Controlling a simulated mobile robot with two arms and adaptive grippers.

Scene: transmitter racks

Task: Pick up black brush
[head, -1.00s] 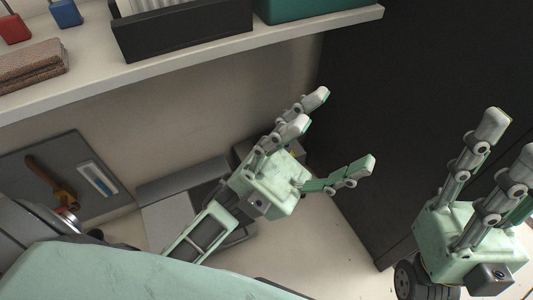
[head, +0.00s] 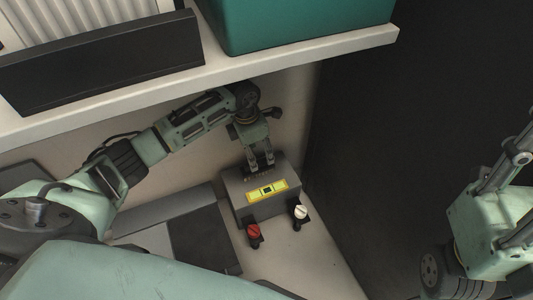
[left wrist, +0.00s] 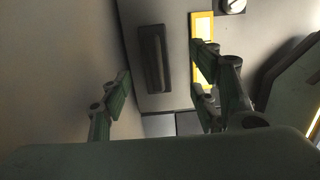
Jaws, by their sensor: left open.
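A dark, long, narrow block that looks like the black brush (left wrist: 153,58) lies on the grey box, between the finger lines of my left gripper in the left wrist view. My left gripper (left wrist: 163,85) is open, with fingers on both sides of the block and no clear contact. In the head view my left gripper (head: 262,160) points down over the back edge of the grey box (head: 236,198); its fingers largely hide the dark block there.
The box carries a yellow label (head: 267,191), a red knob (head: 253,232) and a white knob (head: 300,212). A shelf (head: 300,50) with a green bin (head: 300,22) and a black tray (head: 105,60) overhangs the left arm. A dark cabinet wall (head: 410,120) stands to the right.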

